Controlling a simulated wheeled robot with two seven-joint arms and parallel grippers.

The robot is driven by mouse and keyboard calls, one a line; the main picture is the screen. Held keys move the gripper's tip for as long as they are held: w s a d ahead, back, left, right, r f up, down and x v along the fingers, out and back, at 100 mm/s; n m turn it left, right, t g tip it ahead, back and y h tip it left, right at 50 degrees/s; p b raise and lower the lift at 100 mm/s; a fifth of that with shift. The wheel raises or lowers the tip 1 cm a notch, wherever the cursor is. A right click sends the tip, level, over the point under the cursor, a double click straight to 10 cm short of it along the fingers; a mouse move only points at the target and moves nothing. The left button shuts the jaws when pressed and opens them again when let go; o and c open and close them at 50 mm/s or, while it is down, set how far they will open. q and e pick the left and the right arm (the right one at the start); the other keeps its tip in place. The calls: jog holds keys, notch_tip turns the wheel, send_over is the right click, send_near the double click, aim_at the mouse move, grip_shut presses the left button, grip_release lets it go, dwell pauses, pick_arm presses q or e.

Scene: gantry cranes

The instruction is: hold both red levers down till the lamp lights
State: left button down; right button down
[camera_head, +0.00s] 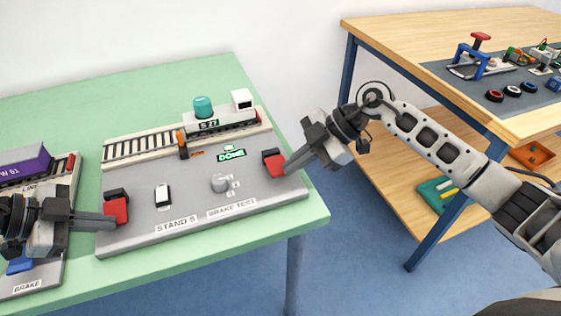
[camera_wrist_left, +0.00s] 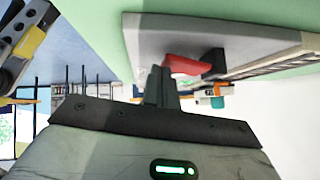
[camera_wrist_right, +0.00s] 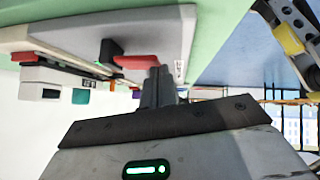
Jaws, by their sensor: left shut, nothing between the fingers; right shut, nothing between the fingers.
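The grey Stand 5 brake test board (camera_head: 190,240) lies on the green table. Its left red lever (camera_head: 116,210) is by the board's left edge, its right red lever (camera_head: 275,166) by the right edge. My left gripper (camera_head: 110,222) is shut and empty, its tips at the left lever, which also shows in the left wrist view (camera_wrist_left: 187,66). My right gripper (camera_head: 287,168) is shut and empty, its tips at the right lever, also in the right wrist view (camera_wrist_right: 135,62). Exact contact is hard to tell. The DONE sign (camera_head: 231,155) glows green.
A track with a white wagon (camera_head: 218,122) bearing a teal tank runs along the board's back. Another board with a purple block (camera_head: 22,166) is at the left. A wooden table (camera_head: 400,35) with other parts stands at the right, across a floor gap.

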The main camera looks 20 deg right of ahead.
jog(key=d+r, duration=0.7)
jog(key=r, duration=0.4)
